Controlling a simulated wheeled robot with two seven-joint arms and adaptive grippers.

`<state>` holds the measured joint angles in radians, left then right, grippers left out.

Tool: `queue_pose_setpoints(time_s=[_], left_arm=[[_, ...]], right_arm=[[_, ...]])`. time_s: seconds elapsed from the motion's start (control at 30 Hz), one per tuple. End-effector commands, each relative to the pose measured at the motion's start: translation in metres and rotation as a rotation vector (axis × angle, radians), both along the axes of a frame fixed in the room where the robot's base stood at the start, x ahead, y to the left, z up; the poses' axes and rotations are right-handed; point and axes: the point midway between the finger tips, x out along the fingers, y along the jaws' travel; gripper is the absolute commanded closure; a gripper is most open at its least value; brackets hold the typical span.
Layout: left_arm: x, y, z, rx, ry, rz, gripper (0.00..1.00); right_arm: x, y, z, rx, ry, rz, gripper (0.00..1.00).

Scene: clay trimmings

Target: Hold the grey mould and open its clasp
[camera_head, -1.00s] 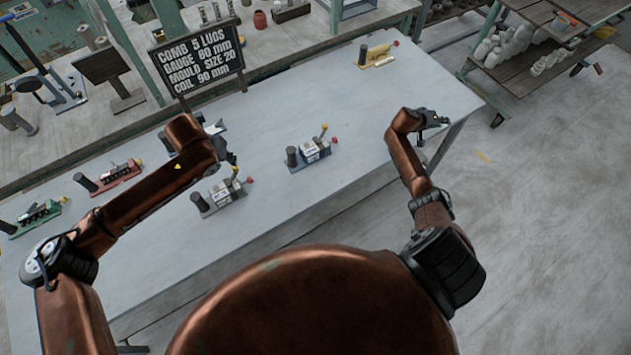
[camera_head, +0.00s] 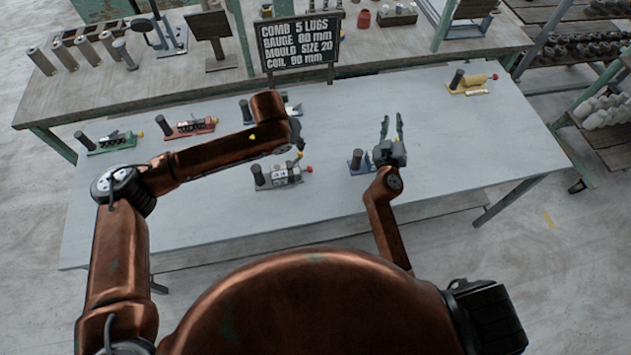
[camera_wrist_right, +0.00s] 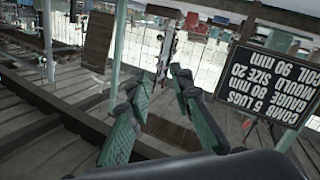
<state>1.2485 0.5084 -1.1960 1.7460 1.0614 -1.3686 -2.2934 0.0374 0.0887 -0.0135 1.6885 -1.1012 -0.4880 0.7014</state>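The grey mould (camera_head: 284,180) stands on the table, in front of my left gripper. It has a dark upright post at its left end and a red ball with a small yellow part at its right. My left gripper (camera_head: 298,138) is just behind and above the mould, apart from it in the picture. Its fingers are small and dark, so I cannot tell whether they are open. My right gripper (camera_head: 391,124) is open and empty to the right of the mould, fingers pointing away from me. Its spread green fingers also show in the right wrist view (camera_wrist_right: 162,82).
A blue mould (camera_head: 357,163) is partly hidden by my right gripper. Green (camera_head: 112,144), red (camera_head: 190,128) and yellow (camera_head: 472,86) moulds stand on the table, with another blue-based one (camera_head: 247,112) behind my left arm. A lettered sign (camera_head: 300,45) stands at the back.

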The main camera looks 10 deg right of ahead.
Motion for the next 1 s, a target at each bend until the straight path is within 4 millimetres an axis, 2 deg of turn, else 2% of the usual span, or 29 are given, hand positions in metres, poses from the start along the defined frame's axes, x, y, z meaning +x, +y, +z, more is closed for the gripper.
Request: queue_pose_setpoints(time_s=[0.03, 0.13, 0.2, 0.37, 0.5, 0.6, 0.7, 0.8, 0.9, 1.0], left_arm=[[0.0, 0.0, 0.0, 0.0, 0.0, 0.0, 0.71], [0.0, 0.0, 0.0, 0.0, 0.0, 0.0, 0.71], [0.0, 0.0, 0.0, 0.0, 0.0, 0.0, 0.71], [0.0, 0.0, 0.0, 0.0, 0.0, 0.0, 0.71], [0.0, 0.0, 0.0, 0.0, 0.0, 0.0, 0.71], [0.0, 0.0, 0.0, 0.0, 0.0, 0.0, 0.71], [0.0, 0.0, 0.0, 0.0, 0.0, 0.0, 0.71], [0.0, 0.0, 0.0, 0.0, 0.0, 0.0, 0.71], [0.0, 0.0, 0.0, 0.0, 0.0, 0.0, 0.71], [0.0, 0.0, 0.0, 0.0, 0.0, 0.0, 0.71]], right_arm=[[-0.004, 0.023, 0.017, 0.008, -0.043, 0.035, 0.8], [-0.013, 0.063, 0.054, 0.017, -0.13, 0.103, 0.8], [-0.022, 0.098, 0.066, 0.05, -0.166, 0.156, 0.8], [-0.034, 0.162, -0.001, 0.219, -0.057, 0.227, 0.8], [-0.052, 0.212, -0.055, 0.348, 0.048, 0.266, 0.8], [-0.068, 0.242, -0.086, 0.419, 0.115, 0.284, 0.8], [-0.081, 0.264, -0.108, 0.471, 0.169, 0.296, 0.8], [-0.09, 0.278, -0.123, 0.502, 0.204, 0.303, 0.8], [-0.094, 0.286, -0.13, 0.518, 0.222, 0.306, 0.8], [-0.089, 0.288, -0.135, 0.523, 0.226, 0.308, 0.8]])
